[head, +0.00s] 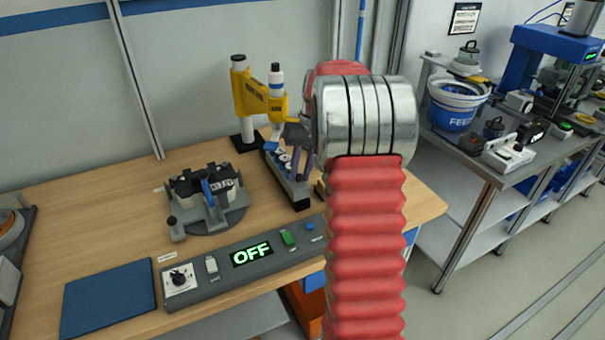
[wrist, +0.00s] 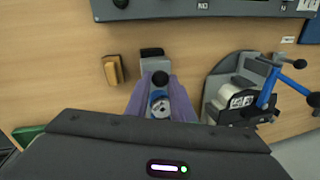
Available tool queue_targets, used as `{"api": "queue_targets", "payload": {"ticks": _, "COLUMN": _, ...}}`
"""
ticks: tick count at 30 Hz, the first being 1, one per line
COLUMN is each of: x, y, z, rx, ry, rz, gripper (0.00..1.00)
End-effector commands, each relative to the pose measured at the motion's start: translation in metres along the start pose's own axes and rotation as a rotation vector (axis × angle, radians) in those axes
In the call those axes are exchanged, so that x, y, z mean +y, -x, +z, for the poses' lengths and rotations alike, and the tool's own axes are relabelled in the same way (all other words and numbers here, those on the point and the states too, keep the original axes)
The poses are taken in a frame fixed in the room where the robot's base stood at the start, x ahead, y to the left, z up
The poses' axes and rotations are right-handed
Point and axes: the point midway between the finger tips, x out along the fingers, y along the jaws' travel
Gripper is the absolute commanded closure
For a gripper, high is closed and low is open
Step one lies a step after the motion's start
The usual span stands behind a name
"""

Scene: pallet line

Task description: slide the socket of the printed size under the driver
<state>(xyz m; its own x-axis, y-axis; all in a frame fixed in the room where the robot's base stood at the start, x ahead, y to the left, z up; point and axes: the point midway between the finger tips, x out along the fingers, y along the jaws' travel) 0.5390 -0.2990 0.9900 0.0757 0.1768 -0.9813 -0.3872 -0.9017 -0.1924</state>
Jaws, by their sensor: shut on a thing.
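The yellow driver (head: 258,98) stands on a black base at the back of the wooden bench, with a white and blue tool hanging at its right. Below it a dark grey socket slide (head: 300,198) holds several light sockets (head: 285,157). In the wrist view the slide (wrist: 155,66) shows partly, with a black knob (wrist: 160,78) and a blue-ringed socket (wrist: 160,104) between the purple fingers. My gripper (wrist: 160,82) is shut on the knob. My arm hides part of the slide in the head view. I cannot read a printed size.
A round clamp fixture (head: 208,222) with a blue lever stands left of the slide. A control panel (head: 250,257) reading OFF runs along the front. A small tan block (wrist: 114,70) lies beside the slide. A blue mat (head: 108,297) lies front left. Bare bench lies between mat and fixture.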

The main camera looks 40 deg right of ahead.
Motion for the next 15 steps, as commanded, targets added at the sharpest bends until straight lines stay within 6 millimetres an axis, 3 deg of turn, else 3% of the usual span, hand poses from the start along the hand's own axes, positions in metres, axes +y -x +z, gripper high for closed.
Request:
{"api": "queue_targets", "payload": {"ticks": 3, "x": -0.0007, "y": 0.0008, "z": -0.0003, "rx": 0.001, "ry": 0.003, "rz": 0.0, "gripper": 1.0}}
{"api": "queue_targets", "payload": {"ticks": 4, "x": -0.0007, "y": 0.0008, "z": -0.0003, "rx": 0.001, "ry": 0.003, "rz": 0.0, "gripper": 0.76}}
{"api": "queue_targets", "payload": {"ticks": 11, "x": -0.0009, "y": 0.0003, "z": -0.0001, "rx": 0.0, "ry": 0.003, "rz": 0.001, "gripper": 0.6}}
{"api": "queue_targets", "payload": {"ticks": 15, "x": -0.001, "y": 0.0, "z": 0.0, "rx": -0.001, "ry": 0.003, "rz": 0.001, "gripper": 0.6}}
